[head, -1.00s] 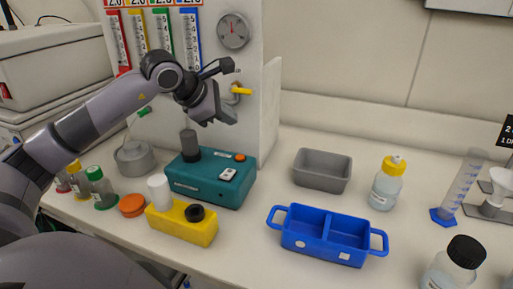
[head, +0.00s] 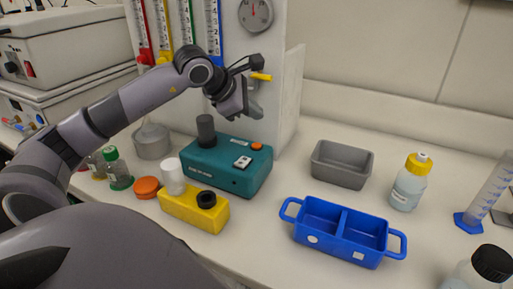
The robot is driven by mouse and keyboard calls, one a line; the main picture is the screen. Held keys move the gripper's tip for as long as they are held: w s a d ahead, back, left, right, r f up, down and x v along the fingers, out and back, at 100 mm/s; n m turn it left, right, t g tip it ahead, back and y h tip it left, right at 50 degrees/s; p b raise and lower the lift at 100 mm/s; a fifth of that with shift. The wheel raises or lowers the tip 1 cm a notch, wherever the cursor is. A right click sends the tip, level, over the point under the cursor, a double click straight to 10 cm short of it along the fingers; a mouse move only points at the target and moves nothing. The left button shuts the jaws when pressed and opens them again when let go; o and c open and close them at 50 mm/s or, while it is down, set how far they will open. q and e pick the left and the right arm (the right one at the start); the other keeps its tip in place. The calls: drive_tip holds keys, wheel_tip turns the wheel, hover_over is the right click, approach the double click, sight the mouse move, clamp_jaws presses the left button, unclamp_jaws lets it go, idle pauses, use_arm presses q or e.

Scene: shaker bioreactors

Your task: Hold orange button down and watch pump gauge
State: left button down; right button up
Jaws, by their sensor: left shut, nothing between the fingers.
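The teal pump (head: 228,178) stands on the bench, with a dark cylinder on top at its left. The orange button (head: 256,146) is on its top face at the back right, beside a white switch plate (head: 242,162). The round gauge (head: 255,14) is on the white panel above, partly cut by the top edge of the picture; its dial is too small to read. My left gripper (head: 257,112) is shut and empty, above the orange button and apart from it, in front of the panel. My right gripper is out of view.
A yellow block (head: 190,208) stands in front of the pump. A blue two-part tray (head: 342,232) and a grey tray (head: 341,165) are to the right. A yellow-handled valve (head: 261,77) is on the panel close behind my left gripper. Bare bench lies right of the pump.

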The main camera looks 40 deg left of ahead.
sight(254, 146)
use_arm(q)
drive_tip(key=shift+f+b, duration=1.95)
drive_tip(key=shift+f, duration=1)
drive_tip(key=shift+f+b, duration=0.4)
drive_tip(key=shift+b, duration=0.1)
drive_tip(key=shift+f+b, duration=0.5)
idle(1.0)
drive_tip(key=shift+r, duration=0.1)
drive_tip(key=shift+r+p, duration=0.6)
drive_tip(key=shift+r, duration=0.2)
